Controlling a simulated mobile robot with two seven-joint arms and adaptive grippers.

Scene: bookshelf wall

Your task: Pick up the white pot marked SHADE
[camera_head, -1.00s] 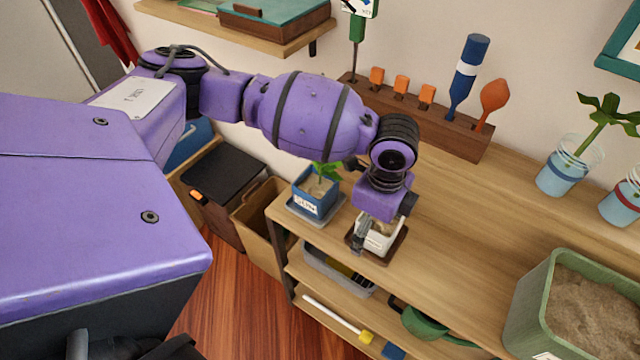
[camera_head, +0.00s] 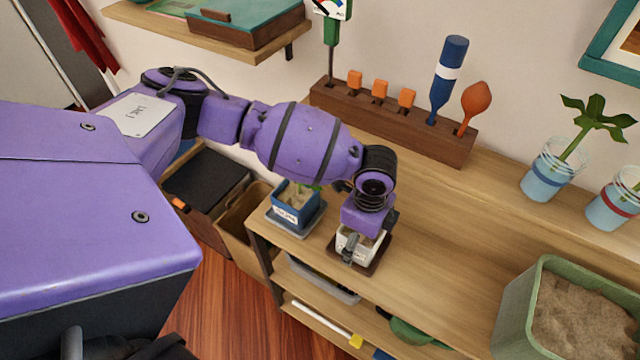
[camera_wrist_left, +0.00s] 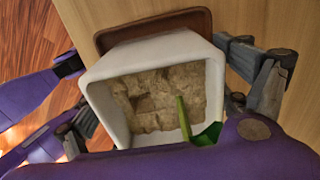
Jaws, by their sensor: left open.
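The white pot (camera_head: 346,243) stands upright on a brown saucer (camera_head: 375,265) on the shelf top, partly hidden by my left gripper. In the left wrist view the pot (camera_wrist_left: 110,72) shows its white rim, pale soil and a green stem with a leaf. My left gripper (camera_head: 360,243) is over the pot with its fingers spread. In the left wrist view its fingers (camera_wrist_left: 158,75) lie on opposite sides of the pot, around it. Whether they touch the walls is hard to tell. No label can be read on the pot. My right gripper is out of view.
A blue pot (camera_head: 292,207) with a plant and label stands just left on a grey saucer (camera_head: 312,226). A green sand-filled planter (camera_head: 516,310) stands at the right. A wooden tool rack (camera_head: 400,125) lines the wall. Bare wood (camera_head: 450,240) lies right of the white pot.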

